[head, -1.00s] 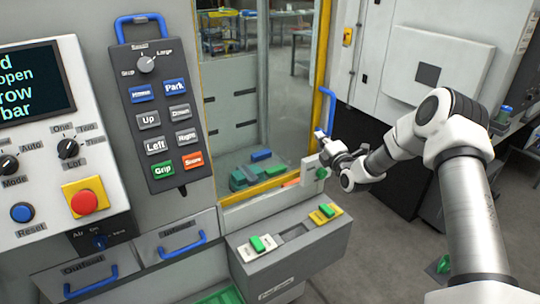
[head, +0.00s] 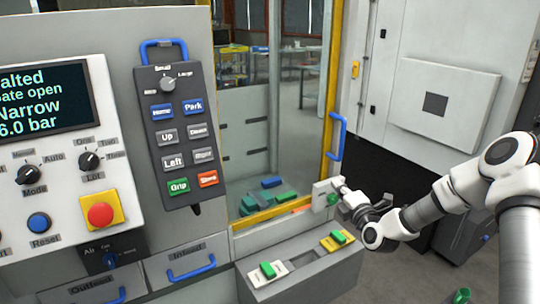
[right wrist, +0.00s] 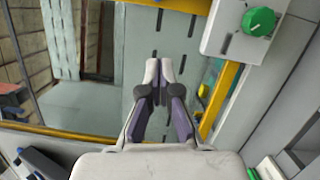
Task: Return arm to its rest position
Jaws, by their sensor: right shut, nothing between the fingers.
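My right arm comes in from the right in the head view. Its gripper (head: 340,186) is near the white switch box (head: 321,192) with a green knob, by the lower right corner of the yellow-framed gate. In the right wrist view the gripper (right wrist: 158,62) is shut, with its fingertips together and nothing between them. There the green knob (right wrist: 259,21) is up and to the right, apart from the fingers. My left gripper is in neither view.
A control panel (head: 100,180) with a red button and screen stands at left. A button pendant (head: 183,140) hangs beside it. A blue gate handle (head: 337,137) is above the right gripper. A grey ledge (head: 290,285) holds green pieces. Open floor (head: 400,280) lies at lower right.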

